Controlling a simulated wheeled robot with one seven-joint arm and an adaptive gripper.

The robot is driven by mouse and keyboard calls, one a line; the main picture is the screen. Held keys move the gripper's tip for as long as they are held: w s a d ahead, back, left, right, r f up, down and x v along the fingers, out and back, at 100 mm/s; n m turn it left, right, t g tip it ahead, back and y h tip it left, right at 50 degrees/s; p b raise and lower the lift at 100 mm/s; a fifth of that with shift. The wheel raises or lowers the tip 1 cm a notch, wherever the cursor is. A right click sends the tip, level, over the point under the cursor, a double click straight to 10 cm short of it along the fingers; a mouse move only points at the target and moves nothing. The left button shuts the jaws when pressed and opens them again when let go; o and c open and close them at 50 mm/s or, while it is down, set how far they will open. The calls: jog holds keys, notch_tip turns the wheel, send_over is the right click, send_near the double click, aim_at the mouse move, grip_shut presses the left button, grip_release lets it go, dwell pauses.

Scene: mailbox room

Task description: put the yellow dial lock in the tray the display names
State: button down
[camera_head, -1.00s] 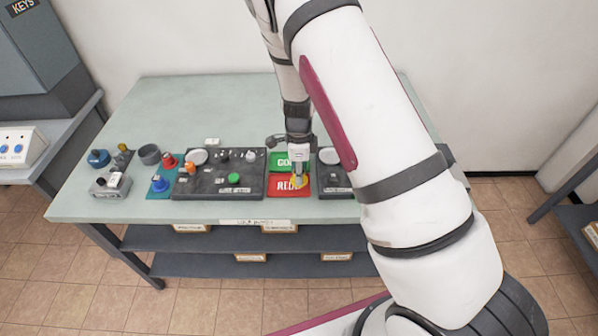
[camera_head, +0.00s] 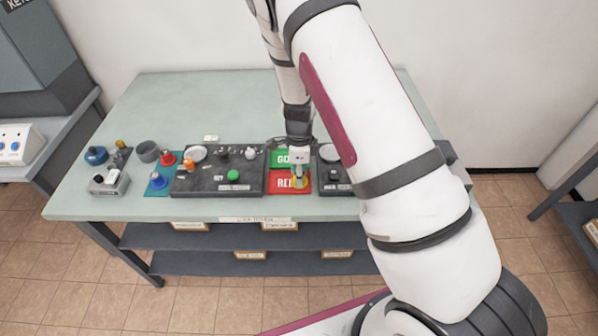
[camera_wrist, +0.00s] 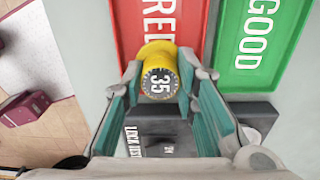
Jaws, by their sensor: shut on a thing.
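The yellow dial lock (camera_wrist: 160,72) has a dark round dial face reading 35 in the wrist view. My gripper (camera_wrist: 158,88) is shut on it, with one finger on each side. In the head view the lock (camera_head: 299,184) is at the red tray (camera_head: 273,187), near its right side. I cannot tell whether it touches the tray. The red tray's label is partly hidden and starts "RED". The green tray (camera_wrist: 228,62), labelled "GOOD" in the wrist view, lies beside the red one. The dark unit marked "LOCK TEST" (camera_wrist: 198,110) is partly covered by my fingers; I can read no display message.
A dark panel (camera_head: 215,188) with knobs and a green button lies left of the trays. Several small fittings, a grey cup (camera_head: 147,152) and a blue mat (camera_head: 153,191) are farther left. The back of the table (camera_head: 200,105) is clear.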

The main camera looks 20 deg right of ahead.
jog(key=shift+f, duration=0.1)
jog(key=c, duration=1)
grip_release()
jog(key=shift+o, duration=0.2)
jog(key=shift+r+p, duration=0.95)
jog(key=shift+r, duration=2.05)
jog(key=shift+r, duration=0.1)
